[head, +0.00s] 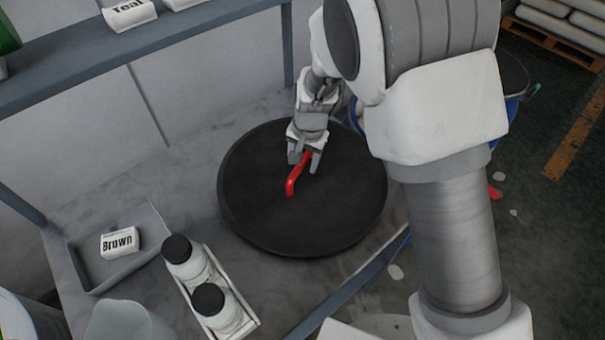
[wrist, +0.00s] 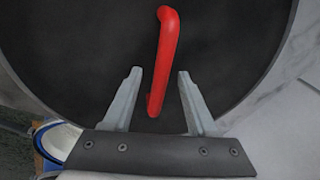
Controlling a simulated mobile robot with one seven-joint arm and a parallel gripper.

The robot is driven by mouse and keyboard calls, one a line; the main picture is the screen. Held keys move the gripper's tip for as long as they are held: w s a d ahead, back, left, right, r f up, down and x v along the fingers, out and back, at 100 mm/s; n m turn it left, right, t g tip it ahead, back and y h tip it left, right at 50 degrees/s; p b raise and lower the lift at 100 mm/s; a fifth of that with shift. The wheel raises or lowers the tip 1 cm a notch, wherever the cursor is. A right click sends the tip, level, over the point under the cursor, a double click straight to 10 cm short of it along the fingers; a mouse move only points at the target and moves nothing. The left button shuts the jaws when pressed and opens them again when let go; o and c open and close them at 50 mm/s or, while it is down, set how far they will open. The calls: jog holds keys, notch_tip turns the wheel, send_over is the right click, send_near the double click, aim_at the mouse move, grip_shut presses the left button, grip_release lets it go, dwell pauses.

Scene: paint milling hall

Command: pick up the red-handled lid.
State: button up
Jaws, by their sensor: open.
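The lid (head: 262,215) is a large round black disc lying flat on the grey bench top. Its red handle (head: 291,184) is a raised bar across the middle, partly hidden by my gripper in the head view. My gripper (head: 304,164) is over the lid at the handle's far end. In the wrist view the black lid (wrist: 90,45) fills most of the picture. The red handle (wrist: 164,55) runs lengthwise, and its near end lies between the two fingertips of my open gripper (wrist: 159,74). Clear gaps show on both sides of the handle.
A grey tray (head: 84,262) with a block labelled Brown (head: 119,243) sits left on the bench. Two black-capped white bottles (head: 187,258) stand in a rack front left. A shelf (head: 150,50) runs above the bench at the back. A blue drum (head: 512,108) stands right.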

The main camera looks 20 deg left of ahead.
jog(key=shift+a+f, duration=0.1)
jog(key=shift+f, duration=0.55)
grip_shut()
jog(key=shift+w+r, duration=0.1)
dwell(0.8)
